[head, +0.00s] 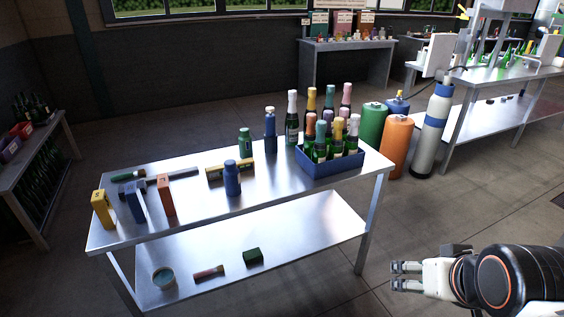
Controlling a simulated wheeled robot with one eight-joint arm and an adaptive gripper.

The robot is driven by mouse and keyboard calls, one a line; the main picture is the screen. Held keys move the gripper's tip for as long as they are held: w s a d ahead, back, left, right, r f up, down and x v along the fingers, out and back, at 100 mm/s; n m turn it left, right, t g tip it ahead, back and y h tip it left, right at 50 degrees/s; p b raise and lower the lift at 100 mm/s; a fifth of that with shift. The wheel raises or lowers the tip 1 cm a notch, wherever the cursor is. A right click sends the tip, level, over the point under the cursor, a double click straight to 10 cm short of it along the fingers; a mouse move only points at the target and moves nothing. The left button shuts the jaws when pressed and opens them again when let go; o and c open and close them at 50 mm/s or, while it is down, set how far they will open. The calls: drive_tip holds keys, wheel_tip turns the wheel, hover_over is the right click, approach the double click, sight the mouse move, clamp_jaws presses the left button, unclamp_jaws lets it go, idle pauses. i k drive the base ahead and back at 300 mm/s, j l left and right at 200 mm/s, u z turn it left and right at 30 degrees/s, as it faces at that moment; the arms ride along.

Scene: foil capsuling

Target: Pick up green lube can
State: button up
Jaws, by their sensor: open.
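A small green can (244,142) stands upright on the steel table's top (200,213), near its back edge and left of the bottles. It looks like the green lube can, but its label is too small to read. My gripper (395,276) is at the lower right, in front of and to the right of the table. It is open and empty, well apart from the can, with its fingers pointing left.
A blue can (232,180) stands in front of the green can, and a yellowish bar (216,172) lies near it. A blue crate (336,168) of bottles stands to the right, with loose bottles behind. Gas cylinders (396,146) stand beyond the table.

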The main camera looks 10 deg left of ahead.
sight(245, 140)
drive_tip(key=z, duration=11.15)
